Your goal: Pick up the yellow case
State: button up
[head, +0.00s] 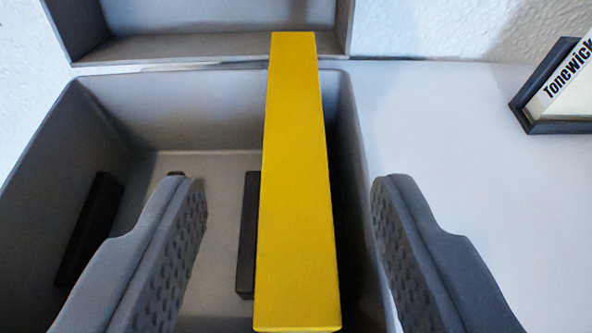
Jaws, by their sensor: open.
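The yellow case (295,190) stands upright as a long narrow block in the right part of a grey open box (105,120). Its top edge faces me and its near end reaches the bottom of the picture. My gripper (290,185) is open, with one grey padded finger on each side of the case. Neither finger appears to touch it. The left finger is over the inside of the box, and the right finger is over the box's right wall. The lower part of the case is hidden.
Dark blocks stand in the box, one at the left (90,228) and one beside the case (248,235). A raised grey lid (210,45) is behind. A dark-framed sign (560,90) stands at the far right on a clear white surface (480,170).

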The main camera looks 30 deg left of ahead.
aim_at(300, 183)
jog(key=shift+f+b+x, duration=0.2)
jog(key=shift+b+x, duration=0.4)
jog(key=shift+x, duration=1.9)
jog(key=shift+d, duration=0.15)
grip_shut()
jog(key=shift+r, duration=0.15)
